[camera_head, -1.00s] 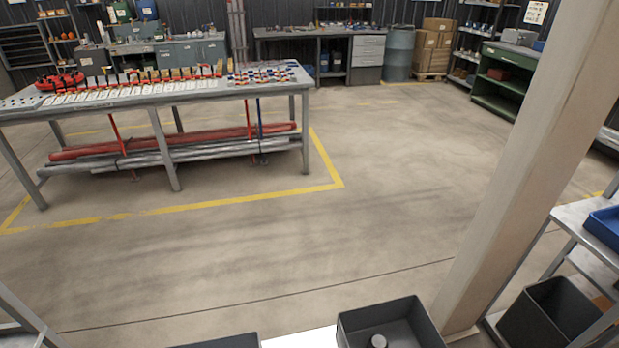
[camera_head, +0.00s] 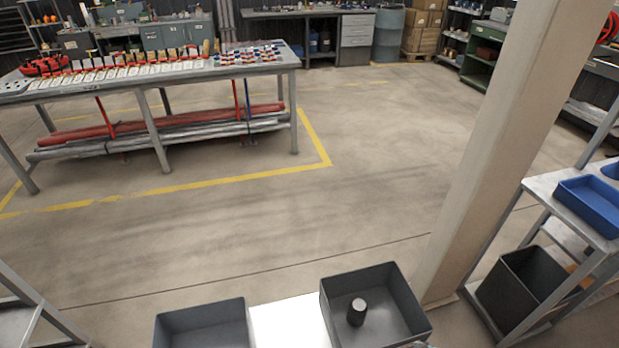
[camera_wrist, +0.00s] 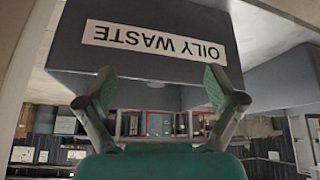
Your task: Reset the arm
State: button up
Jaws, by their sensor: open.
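My gripper (camera_wrist: 160,98) shows in the wrist view with its two green-padded fingers spread apart and nothing between them. Beyond the fingers is a dark grey bin (camera_wrist: 205,75) with a white label reading "OILY WASTE", upside down in this view. The head view does not show my gripper. In the head view, a dark bin (camera_head: 395,290) at the bottom holds a small dark cylinder (camera_head: 356,312). A second grey bin (camera_head: 205,325) stands to its left with a white surface (camera_head: 288,325) between them.
A long workbench (camera_head: 150,88) with rows of tools stands at the left inside yellow floor lines. A beige pillar (camera_head: 510,140) rises at the right. A side shelf (camera_head: 545,185) with a blue tray (camera_head: 590,205) is beyond it. The middle floor is open.

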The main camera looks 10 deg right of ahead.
jog(key=s+a+r+m+t+h, duration=0.3)
jog(key=s+a+r, duration=0.2)
jog(key=s+a, duration=0.8)
jog(key=s+a+r+t, duration=0.1)
jog(key=s+r, duration=0.3)
jog(key=r, duration=0.4)
jog(key=s+a+r+t+y, duration=0.1)
jog(key=s+r+t, duration=0.2)
jog(key=r, duration=0.5)
jog(key=s+a+r+m+t, duration=0.1)
jog(key=s+r+t, duration=0.1)
jog(key=s+r, duration=0.3)
notch_tip(320, 180, up, 4)
jog(key=shift+s+a+f, duration=0.25)
jog(key=shift+s+a, duration=0.15)
